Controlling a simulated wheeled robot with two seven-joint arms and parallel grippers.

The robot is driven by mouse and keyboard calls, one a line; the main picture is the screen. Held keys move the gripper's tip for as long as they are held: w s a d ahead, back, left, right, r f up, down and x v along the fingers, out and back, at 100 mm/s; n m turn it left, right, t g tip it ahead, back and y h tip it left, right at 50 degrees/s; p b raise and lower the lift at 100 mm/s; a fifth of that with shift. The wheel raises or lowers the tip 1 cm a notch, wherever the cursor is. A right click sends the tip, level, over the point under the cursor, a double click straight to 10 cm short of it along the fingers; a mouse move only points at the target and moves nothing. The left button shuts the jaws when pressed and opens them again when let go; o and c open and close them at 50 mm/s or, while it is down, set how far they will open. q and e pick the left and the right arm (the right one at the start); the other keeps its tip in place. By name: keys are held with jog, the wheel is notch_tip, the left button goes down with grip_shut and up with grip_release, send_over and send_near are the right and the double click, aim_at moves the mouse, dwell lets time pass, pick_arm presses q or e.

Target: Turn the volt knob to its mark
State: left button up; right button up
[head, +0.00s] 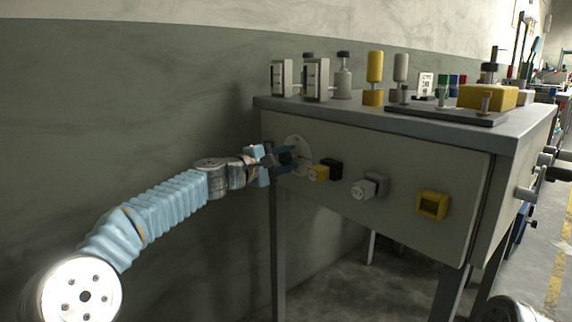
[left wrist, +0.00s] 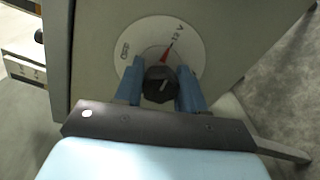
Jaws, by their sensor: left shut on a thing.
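The volt knob (left wrist: 159,86) is black with a short pale line on its face. It sits in front of a round white dial plate (left wrist: 190,40), which carries a red mark (left wrist: 167,53) and the lettering "12 V". The pale line leans up and to the right, roughly toward the red mark; exact alignment is unclear. My left gripper (left wrist: 158,90) has its blue fingers on both sides of the knob, shut on it. In the head view, my left gripper (head: 289,158) is at the dial plate (head: 301,143) on the cabinet front and hides the knob. My right gripper is not in view.
The grey cabinet front (head: 395,165) also bears a yellow-and-black fitting (head: 320,173), a grey fitting (head: 364,190) and a yellow square frame (head: 433,205). Several fixtures stand on its top, including a yellow block (head: 487,97). A wall (head: 120,110) runs behind my left arm.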

pick_arm(q)
jog(key=shift+d, duration=0.1)
dwell(0.5)
jog(key=o, duration=1.1)
jog(key=shift+s, duration=0.1)
jog(key=shift+c, duration=0.2)
jog(key=shift+s+a, duration=0.2)
jog(key=shift+a, duration=0.2)
jog(key=b+v, duration=0.2)
jog(key=v, duration=1.1)
jog(key=shift+b, duration=0.3)
